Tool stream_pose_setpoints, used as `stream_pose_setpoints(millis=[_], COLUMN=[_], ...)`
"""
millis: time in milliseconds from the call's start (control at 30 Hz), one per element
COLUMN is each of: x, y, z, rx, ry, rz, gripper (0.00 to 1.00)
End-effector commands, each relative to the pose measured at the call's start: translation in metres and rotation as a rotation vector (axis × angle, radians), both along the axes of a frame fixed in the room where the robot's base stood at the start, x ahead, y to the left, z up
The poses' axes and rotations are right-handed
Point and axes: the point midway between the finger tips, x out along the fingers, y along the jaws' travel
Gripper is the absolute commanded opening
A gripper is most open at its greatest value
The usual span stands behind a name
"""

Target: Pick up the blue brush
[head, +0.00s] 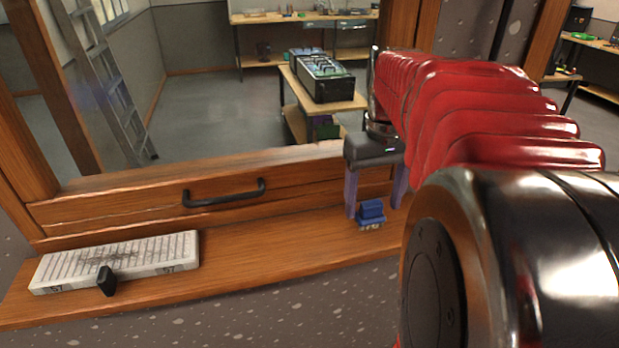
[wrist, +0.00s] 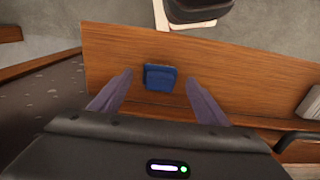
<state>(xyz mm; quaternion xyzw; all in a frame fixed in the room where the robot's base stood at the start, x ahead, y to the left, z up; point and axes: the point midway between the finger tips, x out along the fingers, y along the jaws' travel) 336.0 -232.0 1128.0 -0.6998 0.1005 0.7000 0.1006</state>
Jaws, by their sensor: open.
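The blue brush (head: 371,211) stands on the wooden ledge near its right part in the head view, with a blue top and pale bristles below. It also shows in the wrist view as a blue block (wrist: 160,78) on the wood. My gripper (head: 375,212) is open, its two purple fingers pointing down with the brush between them in the head view. In the wrist view the fingers (wrist: 158,76) lie on either side of the brush, with a gap on both sides. I cannot tell how far the fingertips are above the ledge.
A pale fader panel (head: 150,254) with a black knob (head: 106,281) lies on the ledge's left part. A black handle (head: 224,192) sticks out from the wooden frame behind the ledge (head: 250,245). The ledge between panel and brush is clear.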

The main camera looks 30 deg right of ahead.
Motion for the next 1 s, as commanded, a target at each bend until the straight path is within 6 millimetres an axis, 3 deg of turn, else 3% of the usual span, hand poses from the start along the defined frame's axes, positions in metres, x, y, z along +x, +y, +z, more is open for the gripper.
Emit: stream_pose_setpoints(millis=[200, 767, 1000], x=[0.0, 0.001, 0.0], y=[0.001, 0.0, 0.0], z=[-0.023, -0.024, -0.024], rx=[0.0, 0.0, 0.0], ry=[0.001, 0.0, 0.0], rz=[0.001, 0.001, 0.001], gripper=[0.69, 0.69, 0.53])
